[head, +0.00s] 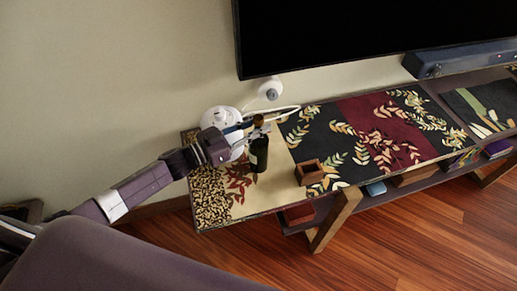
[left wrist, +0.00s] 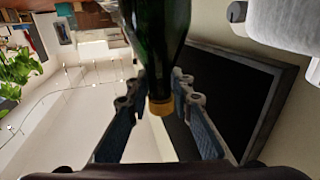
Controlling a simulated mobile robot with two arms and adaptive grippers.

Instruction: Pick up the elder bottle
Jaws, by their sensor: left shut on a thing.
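The bottle (head: 259,154) is dark green with a yellow cap and stands upright at the left end of the patterned console table (head: 243,205). My left gripper (head: 253,124) reaches in from the left and is shut on the bottle's neck. In the left wrist view, the bottle (left wrist: 157,40) hangs between the two blue-grey fingers of my left gripper (left wrist: 160,95), with its yellow cap toward the palm. I cannot tell whether the bottle's base touches the table. My right gripper is not in view.
A white rounded device (head: 222,118) stands just behind the bottle, close to my left gripper. A small wooden box (head: 309,172) sits to the right. A black television (head: 370,30) hangs above, with a soundbar (head: 455,58) at right. The table's middle is clear.

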